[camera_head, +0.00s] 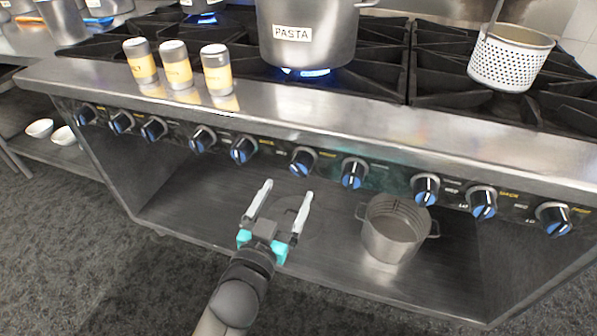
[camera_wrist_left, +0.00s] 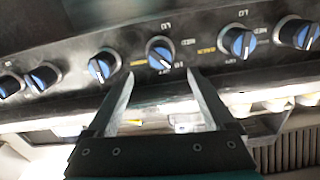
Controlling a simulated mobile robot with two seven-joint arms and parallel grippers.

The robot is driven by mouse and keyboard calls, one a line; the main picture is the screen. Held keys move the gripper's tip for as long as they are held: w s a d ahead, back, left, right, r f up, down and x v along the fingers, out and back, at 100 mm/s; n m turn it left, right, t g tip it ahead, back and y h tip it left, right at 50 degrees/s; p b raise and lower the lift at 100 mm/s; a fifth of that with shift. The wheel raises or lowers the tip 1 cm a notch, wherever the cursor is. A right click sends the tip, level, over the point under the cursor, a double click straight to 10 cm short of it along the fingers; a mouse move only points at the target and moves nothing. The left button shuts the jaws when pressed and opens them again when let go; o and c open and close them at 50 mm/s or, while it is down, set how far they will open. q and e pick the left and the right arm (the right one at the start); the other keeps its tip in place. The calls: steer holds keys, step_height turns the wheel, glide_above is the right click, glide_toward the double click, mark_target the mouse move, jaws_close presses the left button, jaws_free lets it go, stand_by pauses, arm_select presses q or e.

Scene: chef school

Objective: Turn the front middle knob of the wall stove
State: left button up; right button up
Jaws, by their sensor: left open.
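The wall stove's front panel carries a row of several black knobs with blue faces. A knob near the middle of the row (camera_head: 303,161) sits just beyond my left gripper (camera_head: 287,189). The gripper is open, its two pale fingers pointing at the panel from below the row, with nothing between them. In the left wrist view the open fingers (camera_wrist_left: 162,75) point toward one knob (camera_wrist_left: 160,50), with other knobs on both sides. The fingertips appear short of that knob. My right gripper is out of view.
A pasta pot (camera_head: 308,35) stands over a lit burner, and a perforated basket (camera_head: 510,57) is at right. Several yellow-labelled shakers (camera_head: 178,66) stand on the front ledge (camera_head: 290,112). A metal pot (camera_head: 393,232) sits on the shelf below, right of my gripper.

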mark_target(298, 171)
arm_select(q)
steer(key=b+x, duration=0.2)
steer(key=x, duration=0.5)
steer(key=shift+f, duration=0.1)
steer(key=shift+w+d, duration=0.15)
steer(key=shift+w, duration=0.35)
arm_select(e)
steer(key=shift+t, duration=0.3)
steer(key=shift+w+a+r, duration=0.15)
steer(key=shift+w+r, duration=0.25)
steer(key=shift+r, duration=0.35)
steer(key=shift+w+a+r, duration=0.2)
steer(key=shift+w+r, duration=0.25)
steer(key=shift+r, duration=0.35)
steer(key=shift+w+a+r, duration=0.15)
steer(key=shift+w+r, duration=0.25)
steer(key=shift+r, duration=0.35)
arm_select(q)
steer(key=c, duration=1.4)
